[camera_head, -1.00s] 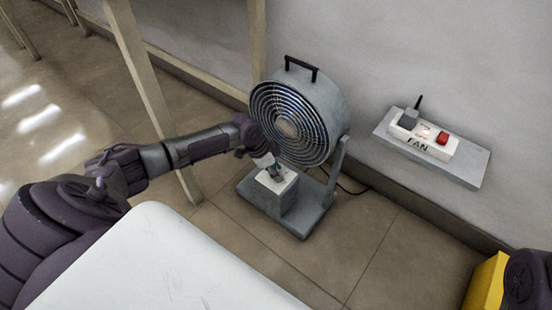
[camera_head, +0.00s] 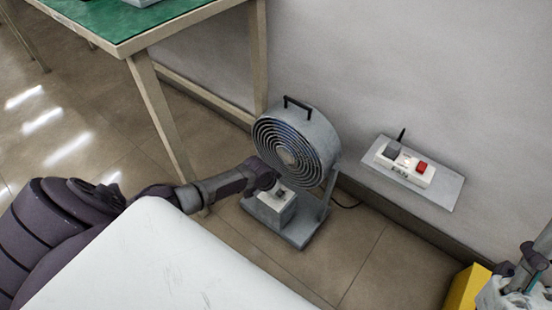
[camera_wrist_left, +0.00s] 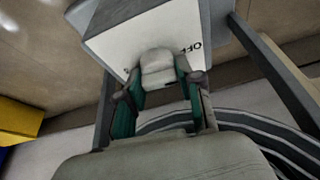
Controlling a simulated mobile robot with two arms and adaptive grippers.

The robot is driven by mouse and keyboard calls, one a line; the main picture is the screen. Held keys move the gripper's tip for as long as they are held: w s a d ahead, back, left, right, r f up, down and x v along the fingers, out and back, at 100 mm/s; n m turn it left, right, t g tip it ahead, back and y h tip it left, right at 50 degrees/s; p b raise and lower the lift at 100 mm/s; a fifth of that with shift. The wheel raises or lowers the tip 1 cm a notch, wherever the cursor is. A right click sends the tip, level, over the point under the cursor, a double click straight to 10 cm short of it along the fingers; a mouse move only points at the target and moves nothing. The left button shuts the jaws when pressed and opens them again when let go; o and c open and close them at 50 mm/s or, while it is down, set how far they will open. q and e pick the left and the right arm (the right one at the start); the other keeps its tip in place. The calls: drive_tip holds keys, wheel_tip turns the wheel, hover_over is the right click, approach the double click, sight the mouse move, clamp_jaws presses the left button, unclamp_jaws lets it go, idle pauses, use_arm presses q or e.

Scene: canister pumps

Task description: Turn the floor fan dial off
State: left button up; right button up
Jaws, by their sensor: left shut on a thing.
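The grey floor fan (camera_head: 293,148) stands on the floor by the wall. Its control box (camera_head: 270,209) sits on the base in front of the round grille. In the left wrist view the white top of the box (camera_wrist_left: 118,42) carries the letters "OFF", partly covered, and a pale dial (camera_wrist_left: 157,67). My left gripper (camera_head: 277,188) is at the box top, and in the left wrist view its teal-padded fingers (camera_wrist_left: 160,88) are on both sides of the dial, shut on it. The dial's pointer position cannot be made out. My right gripper (camera_head: 528,272) shows partly at the right edge; its fingertips are unclear.
A wall shelf (camera_head: 448,188) holds a white power strip (camera_head: 405,168) with a red switch and a plug. A green-topped table (camera_head: 110,22) stands at the upper left. A yellow object (camera_head: 466,287) is at the lower right. Floor right of the fan is clear.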

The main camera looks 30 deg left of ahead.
use_arm(q)
drive_tip(key=shift+n+p, duration=0.5)
drive_tip(key=shift+p, duration=0.05)
use_arm(e)
drive_tip(key=w+a+f+g+h, duration=0.1)
drive_tip(key=w+f+g, duration=0.2)
drive_tip(key=w, duration=0.3)
drive_tip(key=shift+f+g+h, duration=0.25)
drive_tip(key=shift+g+h, duration=0.15)
drive_tip(key=shift+g, duration=0.4)
use_arm(q)
drive_tip(key=o, duration=1.2)
use_arm(e)
drive_tip(key=shift+y, duration=0.3)
use_arm(q)
drive_tip(key=v, duration=1.2)
drive_tip(key=shift+d, duration=0.3)
